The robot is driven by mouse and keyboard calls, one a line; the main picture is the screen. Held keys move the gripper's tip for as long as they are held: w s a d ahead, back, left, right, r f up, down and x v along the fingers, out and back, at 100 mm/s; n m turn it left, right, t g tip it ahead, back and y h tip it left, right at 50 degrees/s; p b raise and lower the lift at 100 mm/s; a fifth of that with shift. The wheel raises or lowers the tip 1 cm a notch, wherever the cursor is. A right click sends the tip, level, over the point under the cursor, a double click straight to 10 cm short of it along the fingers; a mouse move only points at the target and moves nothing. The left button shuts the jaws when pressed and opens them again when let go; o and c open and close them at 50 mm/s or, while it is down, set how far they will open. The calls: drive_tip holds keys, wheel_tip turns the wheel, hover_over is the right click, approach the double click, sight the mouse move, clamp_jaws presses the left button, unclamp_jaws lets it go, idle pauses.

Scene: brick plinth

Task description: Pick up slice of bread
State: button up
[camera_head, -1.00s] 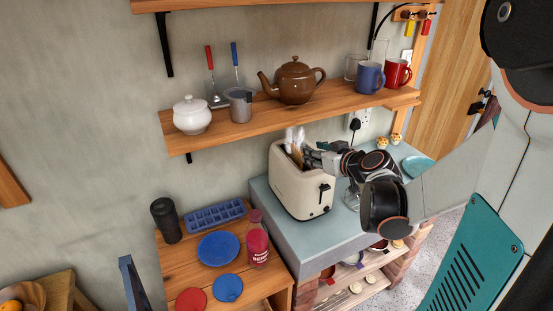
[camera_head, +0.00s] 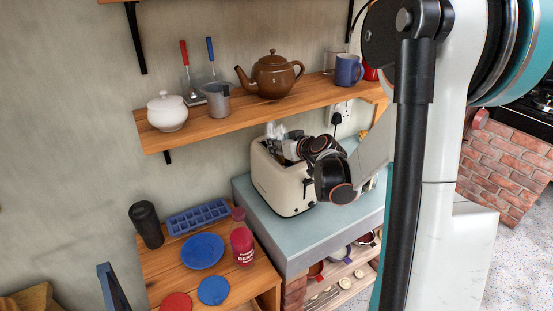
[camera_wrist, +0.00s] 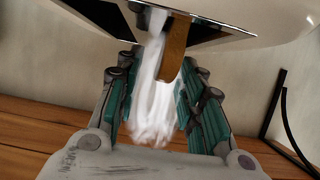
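The cream toaster (camera_head: 281,185) stands on the blue-grey counter, white steam rising from its top. In the wrist view the toaster (camera_wrist: 240,18) fills the top edge. A brown slice of bread (camera_wrist: 176,50) shows edge-on there, sticking out of the slot, with white steam beside it. My gripper (camera_wrist: 158,70) is open, its fingers on either side of the slice. The right finger is close to the bread; I cannot tell whether it touches. A gap shows at the left finger. In the head view my gripper (camera_head: 291,148) is over the toaster top and hides the bread.
A wooden shelf (camera_head: 225,117) with a teapot (camera_head: 272,77), a white pot (camera_head: 167,112) and mugs hangs above the toaster. A red bottle (camera_head: 242,245), blue plate (camera_head: 202,250) and ice tray (camera_head: 198,217) are on the lower wooden table at left.

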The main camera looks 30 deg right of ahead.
drive_tip(key=shift+x, duration=0.75)
drive_tip(key=shift+a, duration=0.1)
clamp_jaws()
drive_tip(key=shift+s+r, duration=0.1)
drive_tip(key=shift+r, duration=0.05)
